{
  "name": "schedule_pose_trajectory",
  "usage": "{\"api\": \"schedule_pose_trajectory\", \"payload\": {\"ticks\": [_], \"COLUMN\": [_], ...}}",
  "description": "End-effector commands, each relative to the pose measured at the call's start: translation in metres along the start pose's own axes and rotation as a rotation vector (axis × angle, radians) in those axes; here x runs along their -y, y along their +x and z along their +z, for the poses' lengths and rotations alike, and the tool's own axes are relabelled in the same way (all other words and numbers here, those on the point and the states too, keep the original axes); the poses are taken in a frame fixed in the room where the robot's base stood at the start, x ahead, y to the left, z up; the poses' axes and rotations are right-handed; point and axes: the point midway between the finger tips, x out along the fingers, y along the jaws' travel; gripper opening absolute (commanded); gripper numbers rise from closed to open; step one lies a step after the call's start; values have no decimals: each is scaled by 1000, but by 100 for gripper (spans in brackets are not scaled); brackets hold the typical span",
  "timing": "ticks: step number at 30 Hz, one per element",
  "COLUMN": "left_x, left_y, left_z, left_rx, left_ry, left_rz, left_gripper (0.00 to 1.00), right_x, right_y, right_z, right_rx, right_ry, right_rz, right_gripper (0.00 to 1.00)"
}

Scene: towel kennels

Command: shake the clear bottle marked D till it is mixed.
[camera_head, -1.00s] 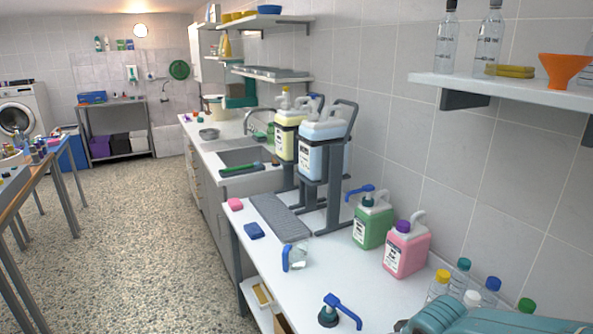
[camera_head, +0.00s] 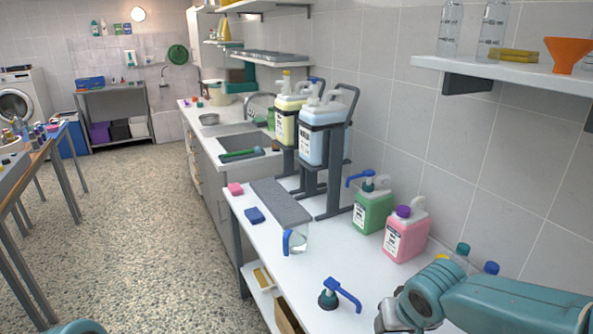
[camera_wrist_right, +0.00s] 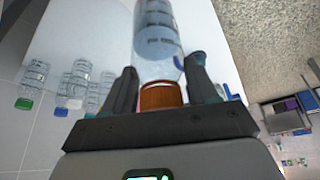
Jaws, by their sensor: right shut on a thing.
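In the right wrist view a clear bottle (camera_wrist_right: 158,25) with an orange-brown cap (camera_wrist_right: 160,96) lies between the two fingers of my right gripper (camera_wrist_right: 162,66), which is shut on it. The cap end is close to the palm and the body points away. Small dark print shows on the bottle, but I cannot read a letter D. In the head view my right gripper (camera_head: 388,318) is at the bottom edge over the near bench, mostly cut off, and the held bottle is not visible there. My left gripper is out of view.
On the white bench (camera_head: 275,285) stand a blue-handled clear jug (camera_head: 299,240), a loose blue-and-teal pump (camera_head: 338,295), a green jug (camera_head: 372,210) and a pink jug (camera_head: 406,235). Several capped bottles (camera_wrist_right: 75,82) stand beside the wall. A shelf (camera_head: 520,78) juts out above.

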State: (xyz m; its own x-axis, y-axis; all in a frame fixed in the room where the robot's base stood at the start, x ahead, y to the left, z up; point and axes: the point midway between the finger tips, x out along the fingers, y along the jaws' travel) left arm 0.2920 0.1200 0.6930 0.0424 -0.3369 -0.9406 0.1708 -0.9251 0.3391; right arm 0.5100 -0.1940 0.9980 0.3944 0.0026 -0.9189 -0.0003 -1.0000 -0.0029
Motion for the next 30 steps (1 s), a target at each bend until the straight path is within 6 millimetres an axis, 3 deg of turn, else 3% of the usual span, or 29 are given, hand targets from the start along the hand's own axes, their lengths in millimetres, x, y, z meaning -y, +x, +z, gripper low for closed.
{"api": "schedule_pose_trajectory", "payload": {"ticks": [1, 2, 3, 4, 5, 8, 9, 11, 12, 13, 15, 16, 30], "left_x": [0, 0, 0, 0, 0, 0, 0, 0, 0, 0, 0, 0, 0], "left_y": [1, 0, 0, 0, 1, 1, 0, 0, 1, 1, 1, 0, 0], "left_z": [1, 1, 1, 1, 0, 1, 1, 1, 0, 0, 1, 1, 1], "left_rx": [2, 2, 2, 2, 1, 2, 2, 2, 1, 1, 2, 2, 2], "left_ry": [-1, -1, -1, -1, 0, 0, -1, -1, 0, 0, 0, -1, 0], "left_rz": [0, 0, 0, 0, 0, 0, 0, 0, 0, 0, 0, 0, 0], "left_gripper": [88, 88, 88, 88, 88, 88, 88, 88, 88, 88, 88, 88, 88], "right_x": [0, 0, 0, 1, 0, -1, 0, 0, 0, 0, -1, -1, 0], "right_y": [33, 28, -7, -25, -30, 31, 28, -20, -30, -18, 31, 34, 29], "right_z": [20, 15, -4, -11, -12, 20, 15, -9, -12, -5, 20, 20, 15], "right_rx": [31, 17, -8, -8, 2, 34, 17, -8, 2, 18, 34, 25, 14], "right_ry": [-5, -2, 2, 3, 1, -7, -2, 2, 1, -2, -7, -5, -2], "right_rz": [2, 2, -1, -3, -1, 4, 2, -3, -1, 2, 4, 2, 2], "right_gripper": [0, 0, 0, 0, 0, 0, 0, 0, 0, 0, 0, 0, 0]}}
